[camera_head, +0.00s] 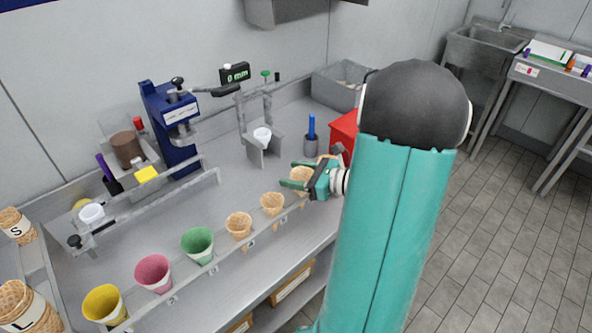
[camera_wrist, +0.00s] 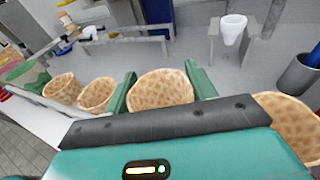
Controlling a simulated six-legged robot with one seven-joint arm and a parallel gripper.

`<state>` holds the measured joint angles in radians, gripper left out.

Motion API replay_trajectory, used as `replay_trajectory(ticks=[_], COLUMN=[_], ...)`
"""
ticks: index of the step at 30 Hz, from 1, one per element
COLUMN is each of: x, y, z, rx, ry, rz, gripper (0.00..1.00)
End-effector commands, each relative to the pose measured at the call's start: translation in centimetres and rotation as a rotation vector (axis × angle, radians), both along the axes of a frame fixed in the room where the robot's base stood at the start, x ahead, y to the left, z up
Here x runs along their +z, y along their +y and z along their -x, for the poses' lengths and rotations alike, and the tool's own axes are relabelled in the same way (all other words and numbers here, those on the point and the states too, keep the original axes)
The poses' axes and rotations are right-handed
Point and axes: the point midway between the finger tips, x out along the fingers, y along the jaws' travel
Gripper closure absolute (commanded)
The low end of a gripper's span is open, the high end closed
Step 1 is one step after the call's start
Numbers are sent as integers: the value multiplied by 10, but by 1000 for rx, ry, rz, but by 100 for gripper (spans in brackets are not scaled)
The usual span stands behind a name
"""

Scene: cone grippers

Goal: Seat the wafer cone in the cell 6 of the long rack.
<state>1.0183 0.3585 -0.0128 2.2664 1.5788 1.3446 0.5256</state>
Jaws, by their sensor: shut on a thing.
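My gripper (camera_head: 297,176) is shut on a tan wafer cone (camera_wrist: 160,91), its wide mouth up between the green fingers. The same held cone (camera_head: 302,174) shows in the head view in line with the long rack (camera_head: 226,257) at the bench's front edge. I cannot tell whether its tip is inside a cell. Two wafer cones stand in the rack to its left, the nearer-to-gripper one (camera_head: 272,201) and another (camera_head: 238,224). A further cone (camera_wrist: 291,124) is beyond the gripper at right in the wrist view. The cell numbers are too small to read.
Green (camera_head: 198,243), pink (camera_head: 153,271) and yellow (camera_head: 103,303) cones fill the rack's left part. A grey stand holds a white cone (camera_head: 262,136) behind it. A blue press (camera_head: 172,125), a pen cup (camera_head: 311,145) and a red box (camera_head: 343,131) stand further back.

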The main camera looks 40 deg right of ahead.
Motion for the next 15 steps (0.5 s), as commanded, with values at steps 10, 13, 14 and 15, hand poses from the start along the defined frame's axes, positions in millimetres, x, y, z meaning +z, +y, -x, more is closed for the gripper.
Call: replay_trajectory(ticks=[10, 13, 14, 15], x=[-1, -1, -1, -1], y=[0, 0, 0, 0], z=[0, 0, 0, 0], rx=[0, 0, 0, 0], ry=[0, 0, 0, 0], rz=[0, -1, -1, -1], gripper=[34, 19, 19, 19])
